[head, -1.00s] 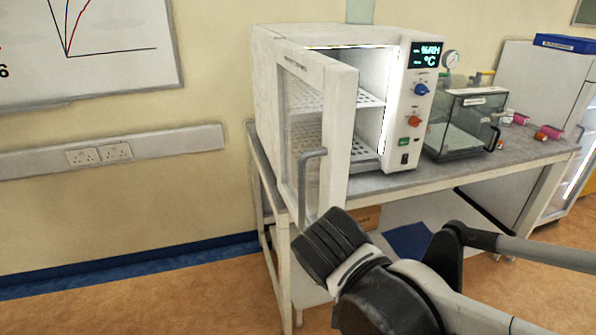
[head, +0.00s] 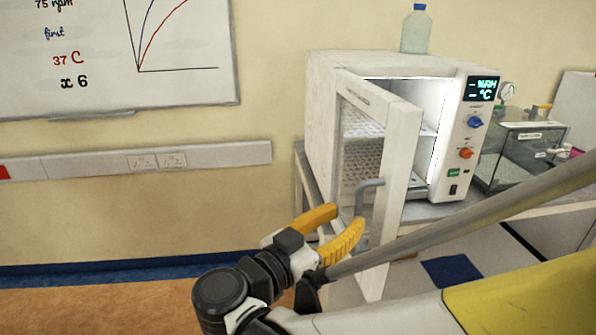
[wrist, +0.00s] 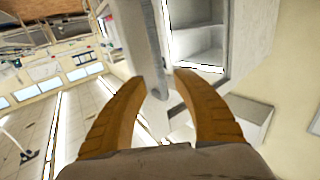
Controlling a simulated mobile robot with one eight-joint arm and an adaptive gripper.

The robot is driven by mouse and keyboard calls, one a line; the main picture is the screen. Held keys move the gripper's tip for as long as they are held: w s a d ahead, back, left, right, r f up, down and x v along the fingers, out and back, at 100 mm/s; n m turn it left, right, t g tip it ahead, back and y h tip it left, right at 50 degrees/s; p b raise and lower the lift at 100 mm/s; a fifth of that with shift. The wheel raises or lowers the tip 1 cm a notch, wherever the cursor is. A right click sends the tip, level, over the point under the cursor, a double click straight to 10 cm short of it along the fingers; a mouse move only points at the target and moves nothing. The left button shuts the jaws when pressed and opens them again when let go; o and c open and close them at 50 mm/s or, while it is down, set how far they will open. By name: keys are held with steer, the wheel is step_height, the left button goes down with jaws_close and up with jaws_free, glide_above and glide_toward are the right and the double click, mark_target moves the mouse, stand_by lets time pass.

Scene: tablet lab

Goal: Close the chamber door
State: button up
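The white chamber (head: 322,105) stands on a bench, its door (head: 400,150) swung open toward me. The door has a glass pane and a grey bar handle (head: 366,195) near its free edge. My gripper (head: 345,222) has yellow fingers, spread apart, close to the lower part of the handle in the head view. In the wrist view my gripper (wrist: 165,85) is open, and the grey handle (wrist: 152,50) reaches down toward the gap between the fingertips. I cannot tell whether a finger touches the handle or door. The lit chamber inside shows perforated shelves.
A clear bottle (head: 416,30) stands on top of the chamber. A glass box (head: 515,155) and a gauge (head: 507,92) are to its right on the bench (head: 450,212). The wall and floor to the left of the door are free.

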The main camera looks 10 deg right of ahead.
mark_target(356, 210)
steer(key=x, duration=0.5)
steer(key=shift+b, duration=0.4)
steer(key=shift+c, duration=0.5)
jaws_close()
